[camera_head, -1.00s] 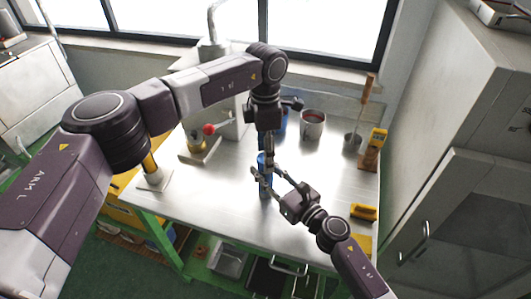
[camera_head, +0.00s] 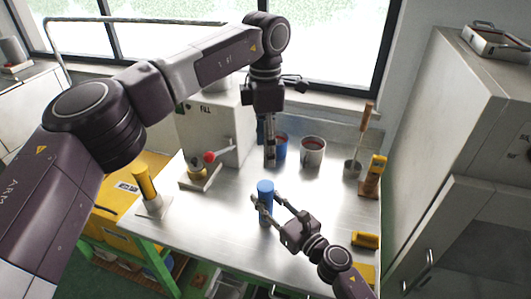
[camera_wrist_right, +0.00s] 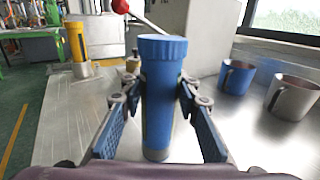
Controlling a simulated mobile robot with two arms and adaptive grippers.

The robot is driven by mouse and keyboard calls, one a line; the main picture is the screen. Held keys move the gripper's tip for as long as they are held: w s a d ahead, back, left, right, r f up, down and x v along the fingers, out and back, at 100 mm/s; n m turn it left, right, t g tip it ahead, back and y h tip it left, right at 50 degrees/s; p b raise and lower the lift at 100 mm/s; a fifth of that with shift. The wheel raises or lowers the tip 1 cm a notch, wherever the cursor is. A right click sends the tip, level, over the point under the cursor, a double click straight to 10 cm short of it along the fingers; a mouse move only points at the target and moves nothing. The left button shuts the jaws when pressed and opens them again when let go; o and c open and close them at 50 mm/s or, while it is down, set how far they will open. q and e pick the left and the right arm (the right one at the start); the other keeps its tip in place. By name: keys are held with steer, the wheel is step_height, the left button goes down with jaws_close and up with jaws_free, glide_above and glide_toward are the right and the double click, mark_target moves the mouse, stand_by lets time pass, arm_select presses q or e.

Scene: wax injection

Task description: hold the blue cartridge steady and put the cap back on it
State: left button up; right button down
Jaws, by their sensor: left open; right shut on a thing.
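The blue cartridge (camera_head: 266,213) stands upright above the metal table, held by my right gripper (camera_head: 263,202). The right wrist view shows the cartridge body (camera_wrist_right: 159,110) between the two finger pads (camera_wrist_right: 158,95), which are shut on it. A wider blue cap with a ribbed rim (camera_wrist_right: 162,46) sits level on its top; it also shows in the head view (camera_head: 265,186). I cannot tell how tightly it is seated. My left gripper (camera_head: 270,164) is open and empty, pointing down above and behind the cartridge, apart from the cap.
A blue mug (camera_head: 280,148) and a grey mug (camera_head: 313,152) stand at the back. A red-knobbed lever device (camera_head: 200,172) and a yellow cylinder on a stand (camera_head: 147,185) are at left. Yellow-handled tools (camera_head: 366,240) lie at right. The table front is clear.

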steer(key=c, duration=1.4)
jaws_free()
steer(key=v, duration=1.2)
steer(key=shift+d, duration=0.1)
